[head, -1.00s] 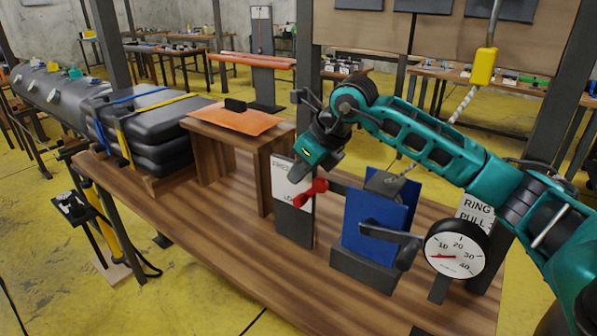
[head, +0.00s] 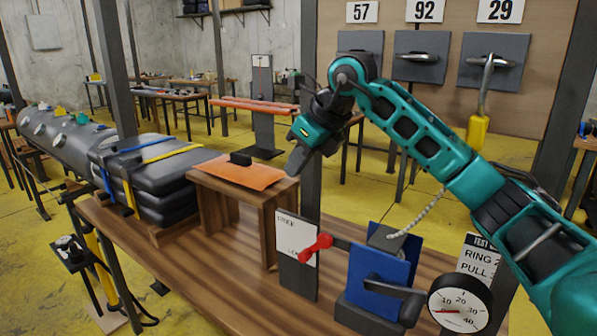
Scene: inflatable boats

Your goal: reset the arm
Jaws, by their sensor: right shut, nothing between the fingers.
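My right arm comes in from the right in the head view. Its gripper (head: 297,160) is shut and empty, pointing down and left in the air. In the picture it lies just right of the orange sheet on the wooden stand and above the white panel with the red lever (head: 315,247). It appears clear of both. My left gripper is out of view.
The wooden workbench (head: 232,298) carries stacked grey folded boats (head: 152,178), a wooden stand with an orange sheet (head: 228,172), a blue clamp-like fixture (head: 384,271) and a round gauge (head: 460,304). A yellow pull handle (head: 477,132) hangs from a plate at right.

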